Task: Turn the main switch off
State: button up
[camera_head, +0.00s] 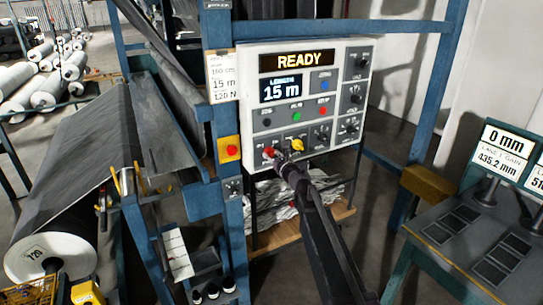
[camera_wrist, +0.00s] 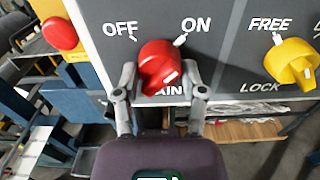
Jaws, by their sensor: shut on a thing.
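The main switch is a red rotary knob (camera_wrist: 158,62) on the grey control panel (camera_head: 345,48), between the OFF and ON marks and above a partly covered MAIN label. It also shows in the head view (camera_head: 268,152) at the panel's lower left. My gripper (camera_wrist: 160,84) is shut on the knob, one finger on each side. In the head view my gripper (camera_head: 278,158) reaches the panel from below and hides part of its lower edge.
A yellow FREE/LOCK knob (camera_wrist: 290,62) sits close on the right. A red button on a yellow box (camera_head: 229,149) is left of the panel. Blue frame posts (camera_head: 434,75) flank it. A wooden shelf (camera_head: 278,237) with grey sheets lies below. The display reads READY.

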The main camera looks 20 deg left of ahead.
dwell(0.4)
jog(key=n, duration=0.4)
jog(key=shift+w+n, duration=0.1)
jog(key=shift+n, duration=0.2)
jog(key=n, duration=0.9)
jog(key=shift+w+r, duration=0.1)
jog(key=shift+n, duration=2.2)
jog(key=o, duration=1.2)
jog(key=shift+c, duration=0.2)
jog(key=shift+d, duration=0.1)
